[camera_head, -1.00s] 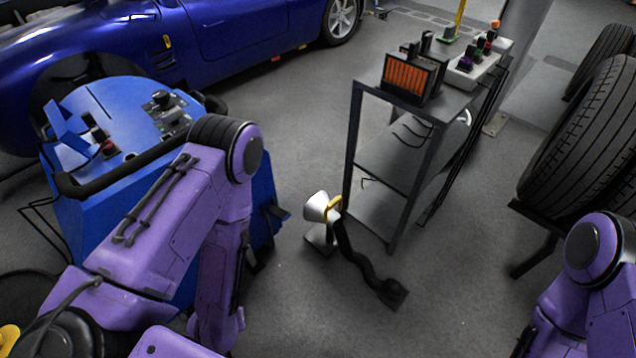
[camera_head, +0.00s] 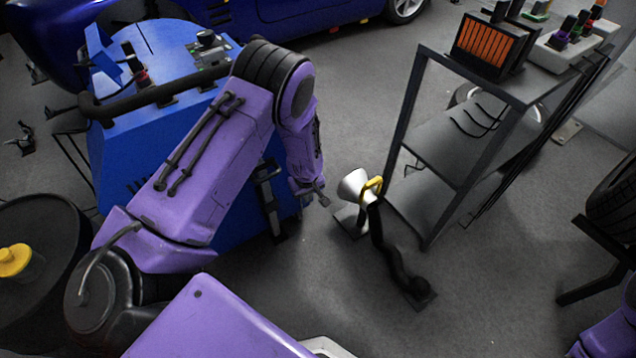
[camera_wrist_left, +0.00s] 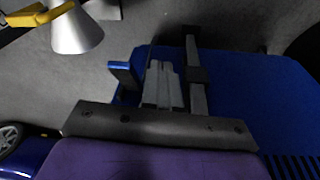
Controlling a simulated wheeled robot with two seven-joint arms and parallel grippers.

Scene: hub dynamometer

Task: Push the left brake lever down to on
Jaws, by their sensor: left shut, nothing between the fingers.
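The blue machine (camera_head: 135,175) stands at the left with a control panel on top. On its near right side is a dark upright bar with a bracket (camera_head: 267,195); I cannot tell for sure whether this is the left brake lever. My left gripper (camera_head: 321,197) points down beside the machine's right side, shut and empty. In the left wrist view its grey fingers (camera_wrist_left: 164,82) lie in front of the blue machine side, just left of a grey bar with a dark block (camera_wrist_left: 196,75). A small blue block (camera_wrist_left: 123,78) sticks out at the left. My right gripper is out of view.
Tyres on a stand (camera_head: 612,205) are at the right edge. Floor between is free.

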